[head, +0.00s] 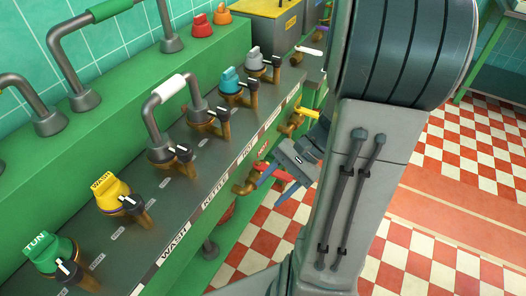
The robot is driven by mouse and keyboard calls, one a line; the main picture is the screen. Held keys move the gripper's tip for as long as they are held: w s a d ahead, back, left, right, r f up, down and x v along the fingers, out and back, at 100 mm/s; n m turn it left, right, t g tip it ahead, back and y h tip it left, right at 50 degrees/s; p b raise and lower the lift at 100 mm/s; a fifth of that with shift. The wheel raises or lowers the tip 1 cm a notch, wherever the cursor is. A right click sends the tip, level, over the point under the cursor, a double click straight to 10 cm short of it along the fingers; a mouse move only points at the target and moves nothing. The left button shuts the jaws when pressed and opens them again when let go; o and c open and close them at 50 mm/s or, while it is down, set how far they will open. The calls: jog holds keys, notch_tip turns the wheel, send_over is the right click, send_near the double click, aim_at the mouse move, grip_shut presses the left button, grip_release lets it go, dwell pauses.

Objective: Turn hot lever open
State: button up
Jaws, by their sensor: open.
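A red lever (283,175) sits on a brass valve (245,187) low on the front of the green counter. No hot marking on it is readable, though red lettering shows just above. My gripper (275,183) is open at this red lever, with one finger on each side of it in the picture. I cannot tell whether the fingers touch it. The gripper body and my arm hide part of the lever's right end. A yellow lever (309,114) on another brass valve (290,127) is farther along the front, close beside my wrist.
The dark counter top carries several black-handled taps, a yellow WASH knob (112,192), a green TUN knob (48,253) and a white-gripped pipe handle (167,90). Checkered floor (262,235) is open to the right.

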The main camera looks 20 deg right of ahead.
jog(key=w+d+f+m+t+y+b, duration=0.3)
jog(key=d+f+m+t+y+b, duration=0.15)
jog(key=d+f+m+t, duration=0.45)
jog(key=m+t+h+b, duration=0.3)
jog(key=m+t, duration=0.3)
jog(key=m, duration=0.1)
send_near(278, 172)
jog(key=x, duration=0.9)
jog(key=shift+w+a, duration=0.3)
grip_shut()
